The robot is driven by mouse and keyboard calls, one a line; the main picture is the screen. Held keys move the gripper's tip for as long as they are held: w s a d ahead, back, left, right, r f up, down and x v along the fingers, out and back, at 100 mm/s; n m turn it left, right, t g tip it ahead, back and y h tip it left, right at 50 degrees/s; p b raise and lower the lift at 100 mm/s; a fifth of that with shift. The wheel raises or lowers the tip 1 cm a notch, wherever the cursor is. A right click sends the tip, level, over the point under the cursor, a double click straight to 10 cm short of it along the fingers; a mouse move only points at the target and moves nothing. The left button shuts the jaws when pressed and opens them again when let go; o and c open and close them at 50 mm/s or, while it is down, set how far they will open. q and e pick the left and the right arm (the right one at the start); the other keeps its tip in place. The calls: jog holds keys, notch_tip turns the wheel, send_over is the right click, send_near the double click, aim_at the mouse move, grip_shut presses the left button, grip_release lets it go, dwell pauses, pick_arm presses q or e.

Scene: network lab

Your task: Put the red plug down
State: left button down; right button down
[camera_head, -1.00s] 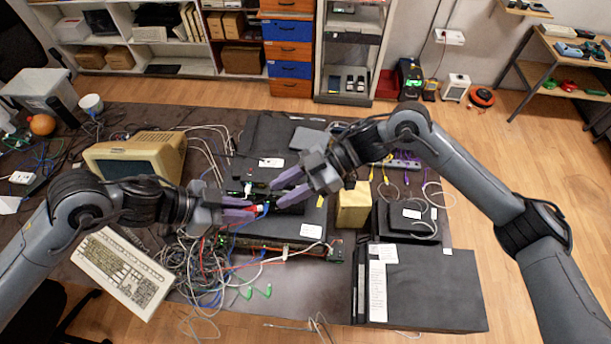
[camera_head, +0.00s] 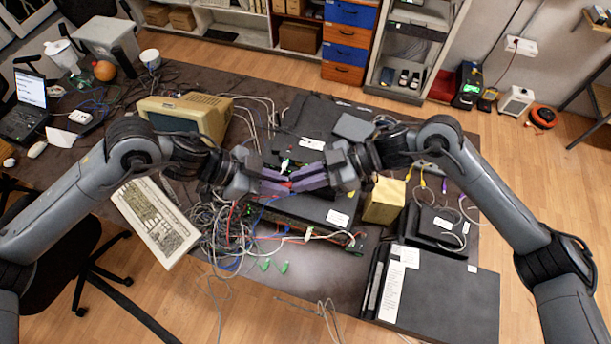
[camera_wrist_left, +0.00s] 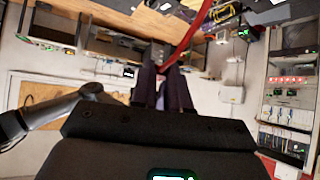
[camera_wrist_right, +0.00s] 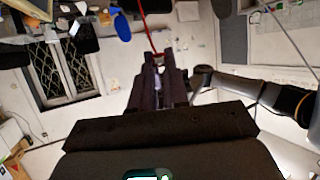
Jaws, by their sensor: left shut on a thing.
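The red plug (camera_head: 287,184) shows as a small red spot where my two grippers meet above the dark equipment in the head view. My left gripper (camera_head: 289,186) is shut on it from the left. My right gripper (camera_head: 294,182) comes in from the right, its fingertips at the plug. I cannot tell whether its fingers are closed on it. A red cable (camera_wrist_left: 187,40) runs up from the left fingertips in the left wrist view. It also shows in the right wrist view (camera_wrist_right: 149,30). Most of the plug is hidden by the fingers.
Below the grippers lie dark network devices and a heap of tangled cables (camera_head: 232,222). A keyboard (camera_head: 155,220) and a beige monitor (camera_head: 188,115) are at left. A yellow box (camera_head: 384,200) and large black cases (camera_head: 445,300) are at right. The front table strip is fairly clear.

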pick_arm(q)
jog(key=c, duration=1)
grip_release()
jog(key=shift+c, duration=0.2)
jog(key=shift+a, duration=0.1)
